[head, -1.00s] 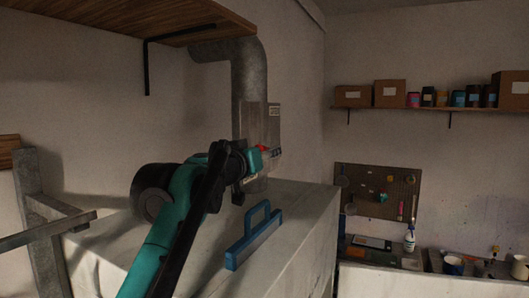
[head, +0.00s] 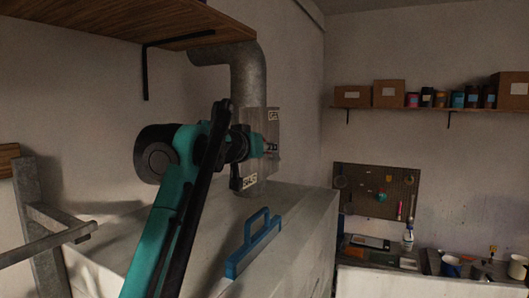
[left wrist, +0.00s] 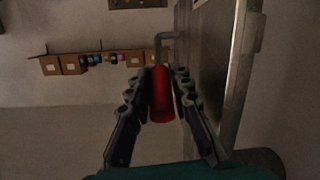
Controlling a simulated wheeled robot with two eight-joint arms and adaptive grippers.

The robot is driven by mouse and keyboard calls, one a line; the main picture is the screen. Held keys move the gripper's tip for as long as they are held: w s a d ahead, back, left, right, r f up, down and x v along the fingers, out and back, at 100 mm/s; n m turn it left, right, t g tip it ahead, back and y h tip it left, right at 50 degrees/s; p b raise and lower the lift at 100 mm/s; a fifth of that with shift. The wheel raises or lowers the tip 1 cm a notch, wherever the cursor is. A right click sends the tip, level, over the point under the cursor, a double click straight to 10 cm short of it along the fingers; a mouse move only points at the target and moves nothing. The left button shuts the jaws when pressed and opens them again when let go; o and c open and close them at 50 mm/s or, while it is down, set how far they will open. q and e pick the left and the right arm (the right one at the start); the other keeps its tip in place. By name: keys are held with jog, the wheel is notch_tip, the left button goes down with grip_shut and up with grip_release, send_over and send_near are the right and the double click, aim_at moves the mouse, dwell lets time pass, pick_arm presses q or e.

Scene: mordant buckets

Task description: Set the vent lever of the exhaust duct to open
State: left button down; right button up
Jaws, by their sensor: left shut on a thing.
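The exhaust duct (head: 249,75) is a grey metal pipe that bends down from the wall beneath the wooden shelf. A metal plate (head: 258,120) on it carries small labels at its upper right and lower left, too small to read surely. My left gripper (head: 266,147) is in front of the plate at mid-height and hides most of the lever. In the left wrist view, the vent lever's red grip (left wrist: 160,95) lies between the two fingers of my left gripper (left wrist: 160,100), which is shut on it. A grey bent rod (left wrist: 158,45) shows beyond the grip. My right gripper is out of view.
A blue-handled tool (head: 255,245) lies on the pale box top (head: 300,205) below the duct. A wooden shelf (head: 130,28) hangs above my left arm. A metal frame (head: 45,215) stands at the left. A pegboard (head: 375,188) and stocked wall shelf are at the right.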

pick_arm(q)
jog(key=shift+r+g, duration=0.1)
jog(key=shift+g, duration=0.3)
jog(key=c, duration=1.4)
grip_release()
jog(key=shift+s, duration=0.1)
jog(key=shift+o, duration=0.2)
jog(key=shift+a+r, duration=0.1)
jog(key=shift+s, duration=0.2)
jog(key=v, duration=1.1)
jog(key=shift+s, duration=0.35)
jog(key=shift+r, duration=0.1)
